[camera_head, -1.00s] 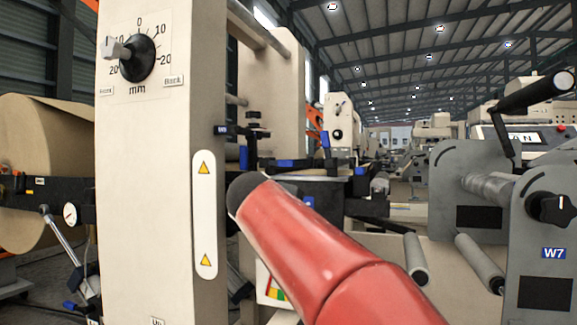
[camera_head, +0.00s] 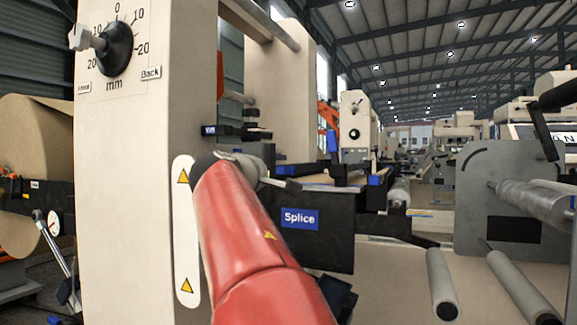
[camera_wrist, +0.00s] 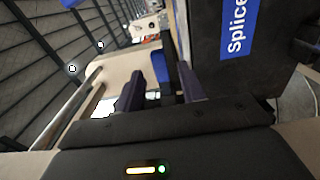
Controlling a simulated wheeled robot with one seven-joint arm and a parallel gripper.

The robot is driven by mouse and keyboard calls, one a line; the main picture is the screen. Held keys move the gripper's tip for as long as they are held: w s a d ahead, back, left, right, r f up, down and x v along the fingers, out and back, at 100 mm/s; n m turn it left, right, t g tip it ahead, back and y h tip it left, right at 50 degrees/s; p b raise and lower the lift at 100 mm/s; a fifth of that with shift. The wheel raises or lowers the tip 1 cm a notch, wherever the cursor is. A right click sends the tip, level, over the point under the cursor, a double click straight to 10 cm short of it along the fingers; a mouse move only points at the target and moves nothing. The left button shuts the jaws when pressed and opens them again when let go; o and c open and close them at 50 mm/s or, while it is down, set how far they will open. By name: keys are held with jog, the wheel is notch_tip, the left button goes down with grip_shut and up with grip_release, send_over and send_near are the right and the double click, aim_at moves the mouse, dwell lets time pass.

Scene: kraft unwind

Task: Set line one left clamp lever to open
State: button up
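My gripper (camera_wrist: 160,84) shows in the wrist view with its two dark fingers apart and nothing clearly held. A blue-faced upright piece (camera_wrist: 161,67) shows between and beyond the fingertips; I cannot tell whether it is a clamp lever or whether they touch it. In the head view my red arm hides most of the gripper; only a small grey part shows at its end. Blue-tipped parts stand on the splice unit: an upright one (camera_head: 332,142) and one farther right (camera_head: 376,180). I cannot tell which is the line one left clamp lever.
A dark panel with a blue Splice label (camera_head: 300,219) is just right of my arm; the label also shows in the wrist view (camera_wrist: 240,28). A cream column (camera_head: 130,200) with a dial (camera_head: 115,50) stands close on the left. Grey rollers (camera_head: 440,283) are at the right.

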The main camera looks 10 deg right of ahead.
aim_at(285, 170)
jog(key=p+x, duration=0.1)
jog(key=x, duration=0.2)
jog(key=shift+w+d+r, duration=0.15)
jog(key=shift+w+d, duration=0.1)
jog(key=shift+w, duration=0.05)
jog(key=shift+w+d, duration=0.2)
jog(key=shift+w, duration=0.1)
jog(key=shift+c, duration=0.4)
grip_shut()
